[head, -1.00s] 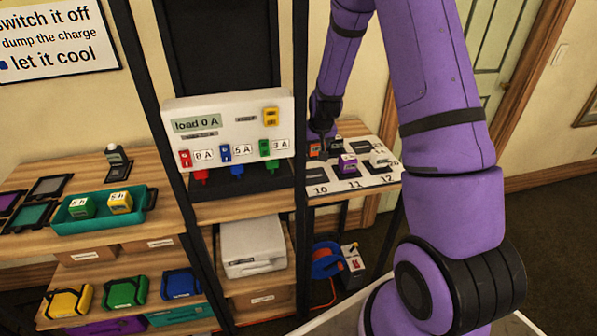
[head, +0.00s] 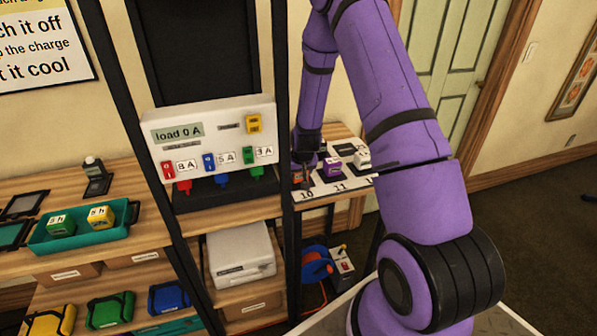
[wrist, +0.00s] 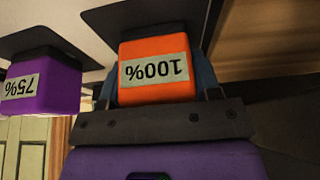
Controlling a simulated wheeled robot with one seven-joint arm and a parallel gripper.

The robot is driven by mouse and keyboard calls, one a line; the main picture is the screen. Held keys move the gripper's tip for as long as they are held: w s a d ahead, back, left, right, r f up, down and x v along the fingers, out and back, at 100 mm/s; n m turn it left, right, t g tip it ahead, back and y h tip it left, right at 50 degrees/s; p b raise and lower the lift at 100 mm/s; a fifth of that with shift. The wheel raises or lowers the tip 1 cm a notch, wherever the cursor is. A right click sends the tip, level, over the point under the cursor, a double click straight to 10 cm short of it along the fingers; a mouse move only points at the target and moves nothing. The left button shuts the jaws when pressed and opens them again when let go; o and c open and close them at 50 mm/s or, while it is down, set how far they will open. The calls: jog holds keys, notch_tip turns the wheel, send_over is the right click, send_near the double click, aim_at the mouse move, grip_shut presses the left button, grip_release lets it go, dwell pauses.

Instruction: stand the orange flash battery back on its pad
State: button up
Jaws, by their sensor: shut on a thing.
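The orange flash battery (wrist: 158,72), labelled 100%, is between the fingers of my gripper (wrist: 158,88) in the wrist view, which shows it upside down. My gripper is shut on it. A black pad (wrist: 140,18) lies at the battery's base end; I cannot tell whether they touch. In the head view my gripper (head: 303,176) is low over the left end of the white board, near the label 10 (head: 307,194), and mostly hides the battery.
A purple battery (head: 333,168), labelled 75% in the wrist view (wrist: 40,92), stands close beside on its pad. A white battery (head: 362,160) stands farther right. A black rack post (head: 284,110) and the load panel (head: 212,135) are just left of my gripper.

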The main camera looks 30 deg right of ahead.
jog(key=o, duration=1.2)
jog(key=v, duration=1.2)
jog(key=shift+s, duration=0.1)
jog(key=shift+s, duration=0.1)
